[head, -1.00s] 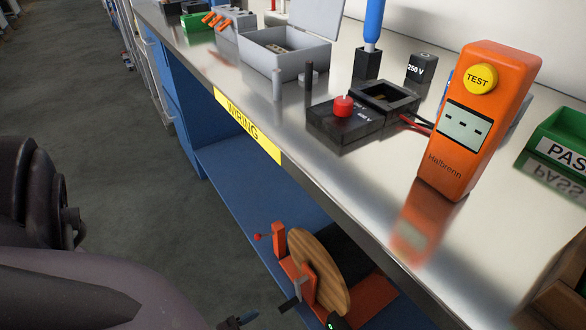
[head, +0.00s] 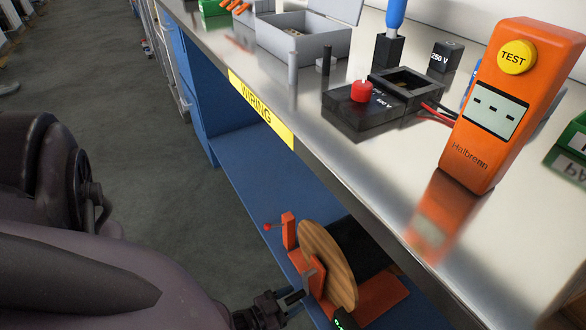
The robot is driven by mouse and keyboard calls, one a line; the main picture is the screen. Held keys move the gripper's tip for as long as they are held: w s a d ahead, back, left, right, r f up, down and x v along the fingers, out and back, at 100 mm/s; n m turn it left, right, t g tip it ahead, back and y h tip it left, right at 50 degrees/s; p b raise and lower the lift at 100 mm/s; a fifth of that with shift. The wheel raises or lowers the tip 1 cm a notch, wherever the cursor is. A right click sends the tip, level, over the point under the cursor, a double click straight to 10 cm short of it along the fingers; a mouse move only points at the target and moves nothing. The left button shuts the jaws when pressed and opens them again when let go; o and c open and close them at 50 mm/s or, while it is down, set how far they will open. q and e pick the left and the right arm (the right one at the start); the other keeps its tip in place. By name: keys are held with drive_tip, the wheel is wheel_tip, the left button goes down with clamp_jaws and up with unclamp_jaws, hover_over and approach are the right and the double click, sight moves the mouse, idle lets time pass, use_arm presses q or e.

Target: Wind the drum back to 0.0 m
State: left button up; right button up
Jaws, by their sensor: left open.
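The drum (head: 326,264) is a wooden-flanged reel in an orange frame (head: 384,302) on the blue lower shelf, with dark material wound behind the flange. A small red knob (head: 267,227) sticks out from the frame's left post. A dark counter with green digits (head: 343,320) is cut off by the bottom edge, and I cannot read it. My left gripper (head: 276,303) is open, close beside the crank handle; I cannot tell whether they touch. My right gripper is not in view.
The steel worktop (head: 370,180) overhangs the shelf. On it stand an orange tester (head: 510,105), a black box with a red knob (head: 362,108), a grey open box (head: 305,38) and a blue-handled tool (head: 396,15). The blue shelf (head: 235,165) is clear left of the drum.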

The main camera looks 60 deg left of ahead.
use_arm(q)
drive_tip(key=shift+w, duration=0.2)
clamp_jaws()
idle(0.4)
